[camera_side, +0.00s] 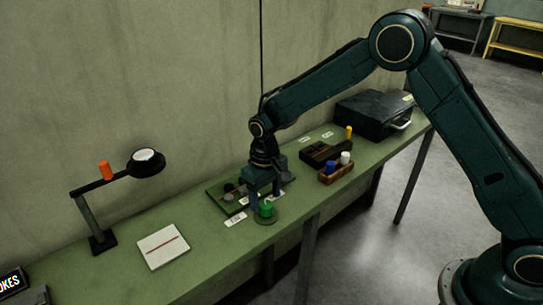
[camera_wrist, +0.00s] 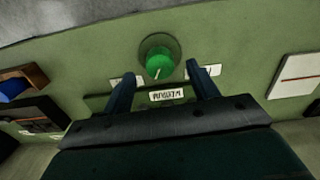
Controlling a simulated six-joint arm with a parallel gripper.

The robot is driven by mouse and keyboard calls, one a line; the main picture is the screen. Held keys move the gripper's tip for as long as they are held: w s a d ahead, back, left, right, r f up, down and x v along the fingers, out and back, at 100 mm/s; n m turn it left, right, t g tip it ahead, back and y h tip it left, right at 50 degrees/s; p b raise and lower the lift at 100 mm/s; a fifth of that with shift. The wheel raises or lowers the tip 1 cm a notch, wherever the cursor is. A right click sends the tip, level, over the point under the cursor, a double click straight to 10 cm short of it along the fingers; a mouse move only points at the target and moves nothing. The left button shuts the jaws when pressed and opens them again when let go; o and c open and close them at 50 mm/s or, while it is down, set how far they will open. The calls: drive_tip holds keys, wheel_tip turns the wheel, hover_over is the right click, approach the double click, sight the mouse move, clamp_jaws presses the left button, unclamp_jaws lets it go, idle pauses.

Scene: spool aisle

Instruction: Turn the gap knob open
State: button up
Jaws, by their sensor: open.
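The green gap knob (camera_side: 266,209) sits on a round dark green base near the front edge of the bench. It also shows in the wrist view (camera_wrist: 158,62), with a pale pointer line on its top running toward the lower left. My gripper (camera_side: 264,196) points down just behind the knob. In the wrist view my gripper (camera_wrist: 160,73) is open and empty, its two fingers apart and the knob just beyond their tips. Two other white labels are partly hidden by the fingers.
A dark green board (camera_side: 217,195) lies behind my gripper. To the right are a wooden holder (camera_side: 336,172) with blue and white pieces, and a black case (camera_side: 373,115). The wall stands close behind.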

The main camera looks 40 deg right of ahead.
drive_tip(key=shift+f, duration=1.15)
drive_tip(key=c, duration=1)
drive_tip(key=shift+n, duration=2.6)
drive_tip(key=o, duration=1)
drive_tip(key=shift+r, duration=0.2)
